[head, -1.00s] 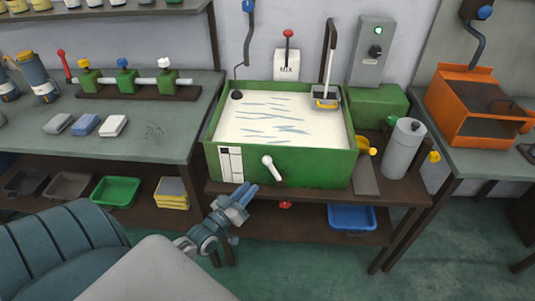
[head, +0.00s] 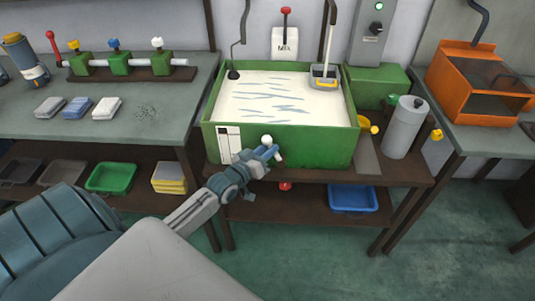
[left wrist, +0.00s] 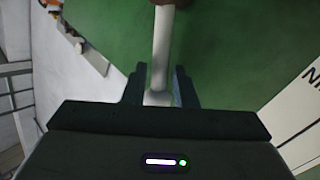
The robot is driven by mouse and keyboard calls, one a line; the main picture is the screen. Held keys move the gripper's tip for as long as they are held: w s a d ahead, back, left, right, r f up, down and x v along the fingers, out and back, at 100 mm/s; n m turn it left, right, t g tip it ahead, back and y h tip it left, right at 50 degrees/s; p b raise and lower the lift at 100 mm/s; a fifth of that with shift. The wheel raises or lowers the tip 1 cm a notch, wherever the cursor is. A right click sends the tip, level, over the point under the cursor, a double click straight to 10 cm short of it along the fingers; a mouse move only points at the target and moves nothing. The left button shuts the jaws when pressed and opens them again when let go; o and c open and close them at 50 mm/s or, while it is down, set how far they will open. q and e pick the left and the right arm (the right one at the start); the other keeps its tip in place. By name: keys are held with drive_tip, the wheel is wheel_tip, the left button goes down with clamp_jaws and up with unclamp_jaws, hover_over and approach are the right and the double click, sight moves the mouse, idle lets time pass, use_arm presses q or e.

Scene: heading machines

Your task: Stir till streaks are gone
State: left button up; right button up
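A green tank (head: 330,145) on a brown bench holds a cream-white liquid (head: 262,92) with several blue-grey streaks on it. A white lever (head: 267,140) sits on the tank's front. My left gripper (head: 269,154) is at this lever, its fingers seemingly still apart. In the left wrist view the lever's pale stem (left wrist: 162,50) runs between the two dark fingers (left wrist: 160,88), with little gap; firm contact cannot be made out. A dark rod with a black end (head: 234,73) reaches the tank's back left. A grey box-ended tool (head: 324,71) hangs at the back right. My right gripper is not in view.
A panel marked MIX (head: 285,43) with a red knob stands behind the tank. A grey cylinder (head: 404,128) and a grey control box (head: 371,32) with a green light are to the right. A blue tray (head: 353,198) lies on the lower shelf. The floor in front is clear.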

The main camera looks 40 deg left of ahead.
use_arm(q)
drive_tip(key=shift+w, duration=0.1)
drive_tip(key=shift+c, duration=0.3)
clamp_jaws()
drive_tip(key=shift+r, duration=0.1)
